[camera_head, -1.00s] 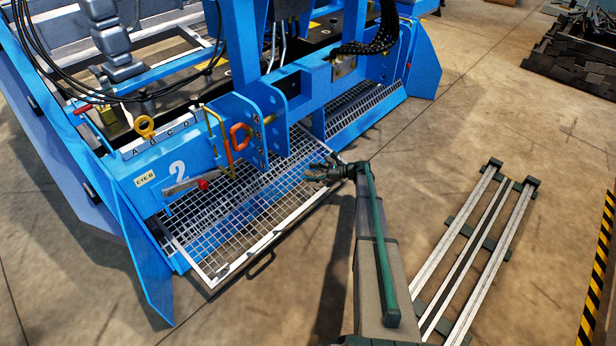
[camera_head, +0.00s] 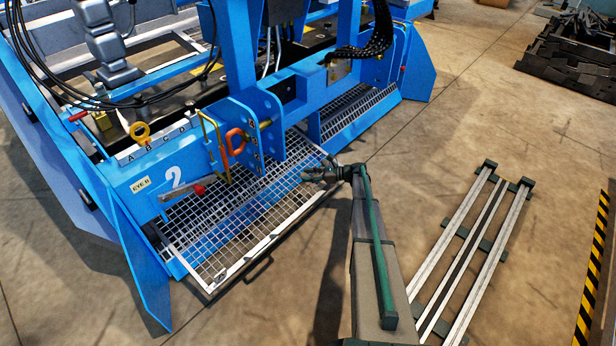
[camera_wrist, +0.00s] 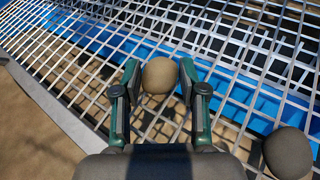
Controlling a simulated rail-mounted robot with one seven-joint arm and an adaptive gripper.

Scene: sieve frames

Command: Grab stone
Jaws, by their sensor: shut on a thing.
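A rounded tan stone (camera_wrist: 159,75) sits between the two fingers of my gripper (camera_wrist: 159,84) in the wrist view. The fingers are shut on it from both sides, over the metal grid (camera_wrist: 75,45). Whether the stone rests on the grid or is lifted cannot be told. In the head view my gripper (camera_head: 312,175) is at the right end of the sieve frame (camera_head: 240,258), and the stone cannot be made out there. A second, darker stone (camera_wrist: 289,153) lies at the lower right of the wrist view, apart from my gripper.
Another stone (camera_wrist: 294,5) shows partly at the wrist view's top edge. The blue machine (camera_head: 120,185) stands behind the grid, with an orange shackle (camera_head: 236,142) and a yellow handle (camera_head: 212,140). Rails (camera_head: 450,260) lie on the floor at right. Open floor lies in front.

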